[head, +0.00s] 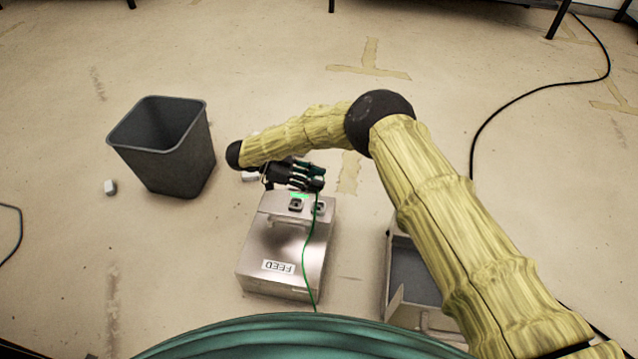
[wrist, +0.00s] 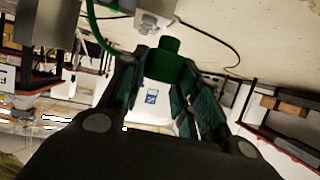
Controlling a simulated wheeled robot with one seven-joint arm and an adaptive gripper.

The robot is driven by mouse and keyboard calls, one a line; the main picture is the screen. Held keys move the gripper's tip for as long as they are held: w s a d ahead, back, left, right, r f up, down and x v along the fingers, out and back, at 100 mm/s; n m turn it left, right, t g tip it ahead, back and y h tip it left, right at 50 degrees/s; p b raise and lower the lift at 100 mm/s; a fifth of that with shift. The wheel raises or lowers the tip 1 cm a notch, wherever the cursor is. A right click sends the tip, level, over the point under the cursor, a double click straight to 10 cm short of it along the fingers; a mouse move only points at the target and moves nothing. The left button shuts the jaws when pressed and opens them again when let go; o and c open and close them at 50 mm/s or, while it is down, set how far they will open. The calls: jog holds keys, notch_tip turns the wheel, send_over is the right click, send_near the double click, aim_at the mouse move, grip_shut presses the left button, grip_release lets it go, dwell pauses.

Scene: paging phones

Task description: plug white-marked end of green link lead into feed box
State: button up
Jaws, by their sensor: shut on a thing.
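The feed box (head: 268,247) is a metal box on the floor with a FEED label, upside down in the head view. Two dark sockets (head: 296,205) and a green strip are at its far end. My gripper (head: 308,181) is just beyond and above that end, apart from the sockets as far as I can tell. It is shut on a green plug end (wrist: 168,62), which shows between the fingers in the wrist view. The green lead (head: 309,250) hangs from the gripper and runs down across the box. I cannot make out the white mark.
A grey bin (head: 180,165) stands to the left, with a small pale block (head: 110,187) beside it. An open grey metal box (head: 400,275) is right of the feed box, partly behind my arm. A black cable (head: 510,100) lies at the right. The floor behind is mostly clear.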

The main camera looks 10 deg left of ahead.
jog(key=shift+f, duration=0.15)
jog(key=shift+s+f+b, duration=0.1)
jog(key=shift+f+b, duration=2.45)
jog(key=shift+f, duration=1.95)
jog(key=shift+f, duration=0.3)
jog(key=o, duration=1.1)
jog(key=shift+r, duration=4.95)
